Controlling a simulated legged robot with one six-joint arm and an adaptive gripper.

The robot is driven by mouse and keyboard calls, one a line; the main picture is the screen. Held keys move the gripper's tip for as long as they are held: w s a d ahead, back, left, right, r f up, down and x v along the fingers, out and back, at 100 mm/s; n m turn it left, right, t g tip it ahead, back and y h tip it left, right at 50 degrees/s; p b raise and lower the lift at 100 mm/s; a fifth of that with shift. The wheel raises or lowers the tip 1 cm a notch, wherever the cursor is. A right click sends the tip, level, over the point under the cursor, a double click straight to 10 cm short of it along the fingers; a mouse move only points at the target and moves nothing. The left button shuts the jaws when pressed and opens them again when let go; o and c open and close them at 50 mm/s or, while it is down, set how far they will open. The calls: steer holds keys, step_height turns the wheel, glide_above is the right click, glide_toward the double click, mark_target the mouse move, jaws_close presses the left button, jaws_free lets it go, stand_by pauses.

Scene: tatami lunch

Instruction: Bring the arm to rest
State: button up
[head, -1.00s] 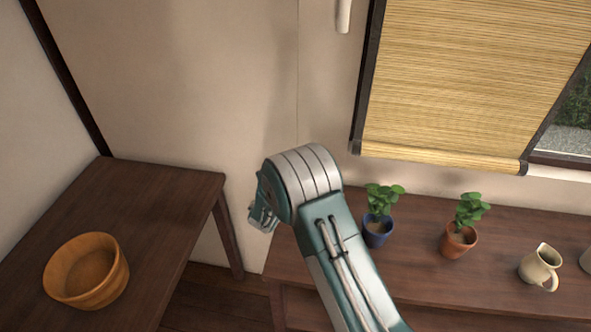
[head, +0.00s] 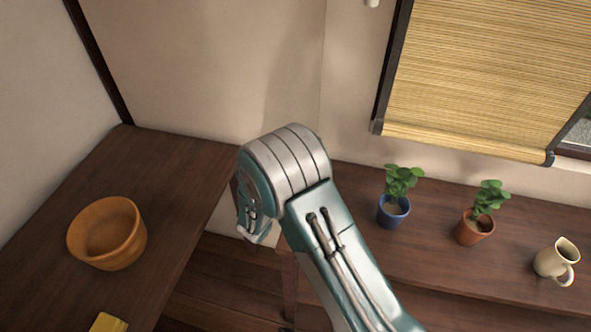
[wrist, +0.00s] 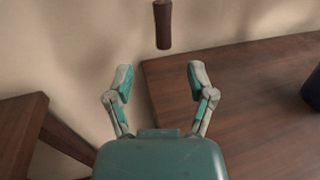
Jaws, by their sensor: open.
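My arm (head: 330,240) reaches up from the bottom of the head view and bends at a rounded grey and teal joint. My gripper (wrist: 160,82) shows in the wrist view with its two teal and grey fingers spread apart. Nothing is between the fingers. In the head view the gripper is mostly hidden behind my own arm joint. It is over the gap between the two wooden tables.
A wooden bowl (head: 107,233) and a yellow object (head: 108,322) are on the left table (head: 165,165). The right table (head: 345,180) bears a blue-potted plant (head: 394,211), a terracotta-potted plant (head: 475,227) and a cream jug (head: 556,262). A dark brown rod-like thing (wrist: 162,25) shows ahead.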

steer(key=shift+d, duration=0.1)
steer(key=s+d+r+m+g+h, duration=0.2)
steer(key=s+d+r+m+g, duration=0.35)
steer(key=d+r+m, duration=0.35)
steer(key=s+d+r+m+g+h, duration=0.2)
steer(key=s+d+r+m+g, duration=0.3)
steer(key=d, duration=0.5)
steer(key=s+r+m+y, duration=0.4)
steer(key=s+m+y, duration=0.2)
steer(key=s+m, duration=0.2)
steer(key=s+r+m+y, duration=0.4)
steer(key=s+m, duration=0.4)
steer(key=s, duration=0.3)
steer(key=shift+d+r+m+y, duration=0.15)
steer(key=shift+r+m+y, duration=0.2)
steer(key=shift+y, duration=0.55)
steer(key=shift+f, duration=0.1)
steer(key=shift+c, duration=0.3)
